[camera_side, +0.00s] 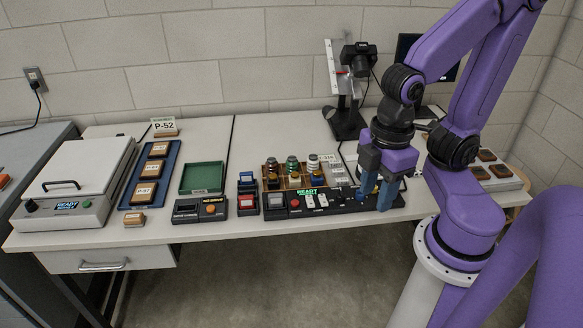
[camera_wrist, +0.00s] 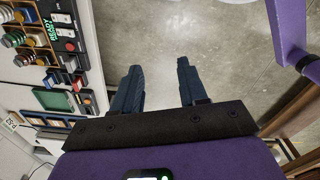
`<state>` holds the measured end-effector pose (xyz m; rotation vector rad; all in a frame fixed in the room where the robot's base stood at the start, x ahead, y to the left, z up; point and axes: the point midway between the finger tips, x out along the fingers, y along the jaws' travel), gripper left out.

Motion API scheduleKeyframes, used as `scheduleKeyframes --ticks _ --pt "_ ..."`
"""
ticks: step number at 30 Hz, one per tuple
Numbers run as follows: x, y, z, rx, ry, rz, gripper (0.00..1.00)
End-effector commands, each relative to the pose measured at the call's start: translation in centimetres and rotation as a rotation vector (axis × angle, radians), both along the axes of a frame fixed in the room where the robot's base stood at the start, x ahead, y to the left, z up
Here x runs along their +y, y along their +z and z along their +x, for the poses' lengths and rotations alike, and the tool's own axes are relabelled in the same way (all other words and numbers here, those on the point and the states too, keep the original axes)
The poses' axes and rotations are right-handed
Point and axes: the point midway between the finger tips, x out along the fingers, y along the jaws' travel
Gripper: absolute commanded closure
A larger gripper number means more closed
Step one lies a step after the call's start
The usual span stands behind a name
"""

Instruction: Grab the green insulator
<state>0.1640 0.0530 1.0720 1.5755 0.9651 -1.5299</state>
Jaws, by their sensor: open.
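The green insulator (camera_side: 292,165) stands in the middle of a row of insulators in a wooden compartment tray (camera_side: 268,186) on the table. A brown one (camera_side: 271,165) is to its left and a white one (camera_side: 313,161) to its right. In the wrist view the green insulator (camera_wrist: 14,40) shows at the far left edge, small. My gripper (camera_side: 376,194) is open and empty, pointing down to the right of the tray, near the right end of the black console at the table's front. In the wrist view my gripper (camera_wrist: 160,75) has bare floor between its fingers.
A black console (camera_side: 335,202) with buttons and a green display runs along the front of the tray. A camera stand (camera_side: 346,122) rises behind. Left are small red and blue bins (camera_side: 248,200), a green tray (camera_side: 203,177) and a lidded grey box (camera_side: 75,180).

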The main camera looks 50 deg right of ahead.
Motion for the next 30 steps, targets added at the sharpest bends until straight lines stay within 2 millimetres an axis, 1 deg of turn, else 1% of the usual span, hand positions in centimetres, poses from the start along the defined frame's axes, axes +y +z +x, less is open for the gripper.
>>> scheduleKeyframes --ticks 3,4,5,14,17,20,25,30 --pt "0.0 0.0 0.0 0.0 0.0 0.0 0.57" --pt "0.0 0.0 0.0 0.0 0.0 0.0 0.51" --pt "0.0 0.0 0.0 0.0 0.0 0.0 0.41" --pt "0.0 0.0 0.1 -0.001 0.001 -0.004 0.41" --pt "0.0 -0.3 1.0 -0.01 0.007 -0.036 0.41" --pt "0.0 -0.8 3.1 -0.03 0.028 -0.113 0.41" --pt "-0.5 -2.3 8.5 -0.066 0.091 -0.31 0.41" --pt "-1.5 -4.0 14.1 -0.08 0.168 -0.508 0.41"
